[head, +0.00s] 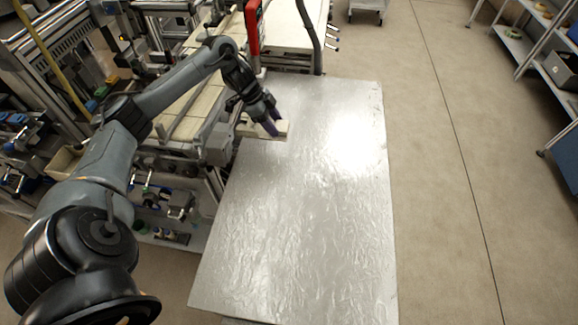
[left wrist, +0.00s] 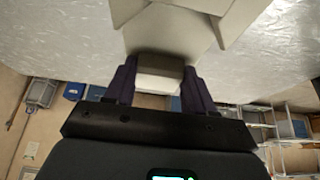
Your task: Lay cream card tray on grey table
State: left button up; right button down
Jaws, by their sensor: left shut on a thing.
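The cream card tray (head: 282,132) is at the far left edge of the grey table (head: 305,220), small and partly hidden by my left gripper (head: 270,121). My left gripper comes in from the left and is shut on the tray. In the left wrist view the fingers (left wrist: 158,78) grip a narrow part of the cream tray (left wrist: 170,38), with its wider folded panels beyond, cut off by the top edge. The tray is above or on the table surface; I cannot tell whether it touches. My right gripper is not in view.
The tabletop is shiny, wrinkled and otherwise bare, with wide free room in its middle and front. Machinery with a pale conveyor (head: 185,115) stands along the left. A red post (head: 252,28) rises behind the table's far left corner. Shelves (head: 545,50) stand at far right.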

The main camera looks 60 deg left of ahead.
pick_arm(q)
jog(key=s+d+f, duration=0.1)
jog(key=d+f, duration=0.1)
jog(key=d, duration=0.1)
jog(key=s+d+f, duration=0.1)
jog(key=d+f, duration=0.1)
jog(key=d, duration=0.1)
jog(key=s+d+f, duration=0.1)
jog(key=d, duration=0.2)
jog(key=shift+s+f, duration=0.1)
jog(key=shift+f, duration=0.3)
jog(key=shift+f+b, duration=0.5)
jog(key=shift+f, duration=1.45)
jog(key=o, duration=1.2)
jog(key=shift+f, duration=0.15)
jog(key=shift+c, duration=0.2)
jog(key=shift+a+r, duration=0.1)
jog(key=shift+r, duration=0.25)
jog(key=p+v, duration=0.3)
jog(key=v, duration=0.8)
jog(key=shift+s+r, duration=0.2)
jog(key=shift+r, duration=0.05)
